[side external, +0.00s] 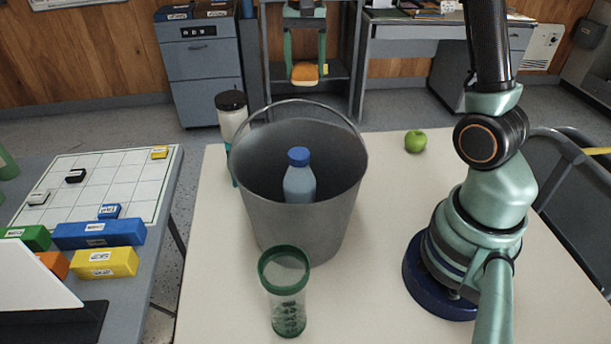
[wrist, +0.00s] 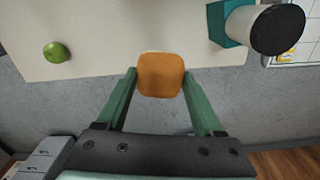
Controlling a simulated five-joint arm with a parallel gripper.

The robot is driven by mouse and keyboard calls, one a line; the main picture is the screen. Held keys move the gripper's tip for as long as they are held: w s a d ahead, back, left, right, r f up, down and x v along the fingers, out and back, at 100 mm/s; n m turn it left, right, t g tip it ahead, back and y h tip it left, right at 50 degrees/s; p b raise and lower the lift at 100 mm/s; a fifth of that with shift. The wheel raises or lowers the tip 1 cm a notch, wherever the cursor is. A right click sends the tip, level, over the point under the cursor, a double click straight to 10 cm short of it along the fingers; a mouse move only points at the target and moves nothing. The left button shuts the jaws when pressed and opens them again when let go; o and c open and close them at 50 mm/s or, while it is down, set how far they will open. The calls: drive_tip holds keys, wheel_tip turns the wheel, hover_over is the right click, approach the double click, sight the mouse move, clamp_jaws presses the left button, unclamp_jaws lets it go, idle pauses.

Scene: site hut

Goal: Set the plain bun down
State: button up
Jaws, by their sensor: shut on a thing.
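The plain bun (side external: 304,74) is golden brown with a paler underside. My gripper (side external: 304,68) is shut on it and holds it up in the air, at the far side of the table in the side external view. In the wrist view the bun (wrist: 161,75) sits between the two green fingertips, near the table's edge as seen from above. The cream table (side external: 390,175) lies below; how high the bun is above it is hard to tell.
A grey bucket (side external: 300,220) with a blue-capped bottle (side external: 299,182) inside stands mid-table. A green-rimmed tumbler (side external: 287,305) is in front, a dark-lidded jar (side external: 232,115) behind left. A green apple (side external: 415,141) lies at the far right. Table between bucket and apple is clear.

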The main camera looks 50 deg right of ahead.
drive_tip(key=r, duration=0.2)
drive_tip(key=a+r, duration=0.1)
drive_tip(key=shift+w+r, duration=0.1)
drive_tip(key=shift+r, duration=0.3)
drive_tip(key=a+n, duration=0.5)
drive_tip(key=a, duration=0.6)
drive_tip(key=n, duration=1.5)
hover_over(229, 294)
wheel_tip(229, 294, down, 25)
drive_tip(key=shift+f, duration=0.1)
drive_tip(key=o, duration=1.4)
drive_tip(key=shift+f, duration=0.1)
drive_tip(key=shift+c, duration=0.2)
